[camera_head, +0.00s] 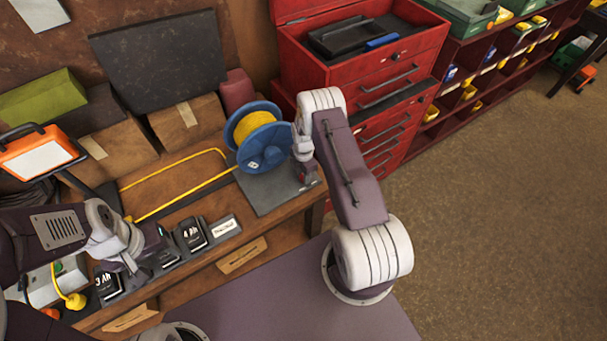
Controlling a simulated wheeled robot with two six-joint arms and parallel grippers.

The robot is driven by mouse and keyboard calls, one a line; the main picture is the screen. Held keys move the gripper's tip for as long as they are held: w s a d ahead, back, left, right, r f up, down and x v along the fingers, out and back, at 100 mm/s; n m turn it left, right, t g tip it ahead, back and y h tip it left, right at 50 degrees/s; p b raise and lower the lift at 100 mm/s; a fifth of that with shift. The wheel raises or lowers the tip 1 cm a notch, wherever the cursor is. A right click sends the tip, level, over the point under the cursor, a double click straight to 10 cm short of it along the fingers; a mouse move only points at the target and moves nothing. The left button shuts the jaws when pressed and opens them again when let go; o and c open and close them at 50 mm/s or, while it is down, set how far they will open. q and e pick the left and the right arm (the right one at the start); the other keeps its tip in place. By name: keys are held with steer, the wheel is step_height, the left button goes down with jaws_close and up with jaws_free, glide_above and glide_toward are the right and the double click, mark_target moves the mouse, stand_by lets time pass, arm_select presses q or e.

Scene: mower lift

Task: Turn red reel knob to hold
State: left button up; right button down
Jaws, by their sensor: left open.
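A blue reel (264,152) wound with yellow cable (253,125) stands on a grey plate (262,193) on the wooden bench. A small red part (303,171) shows at the tip of my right gripper (306,174), just right of the reel; it may be the reel knob, but I cannot tell. My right gripper is low over the plate, and its fingers are too small and covered to show their opening. My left gripper (157,248) is open over the row of black battery docks, left of the reel and well apart from it.
Black batteries (191,234) sit in labelled docks along the bench front. Cardboard boxes (188,119) and a dark panel (160,62) stand behind. Yellow cable runs left across the bench. A red tool chest (375,75) stands back right. Open floor (500,200) lies right.

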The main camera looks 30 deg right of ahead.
steer(key=shift+f+m+b, duration=0.25)
steer(key=shift+m+b, duration=0.95)
steer(key=m+b, duration=0.3)
steer(key=m, duration=0.1)
steer(key=shift+m, duration=0.3)
steer(key=m+b, duration=0.2)
steer(key=m, duration=0.2)
steer(key=shift+r, duration=0.1)
steer(key=shift+r+m+b, duration=0.1)
steer(key=shift+m+b, duration=0.85)
steer(key=shift+m, duration=1.55)
steer(key=c, duration=1.1)
jaws_free()
steer(key=shift+r, duration=0.1)
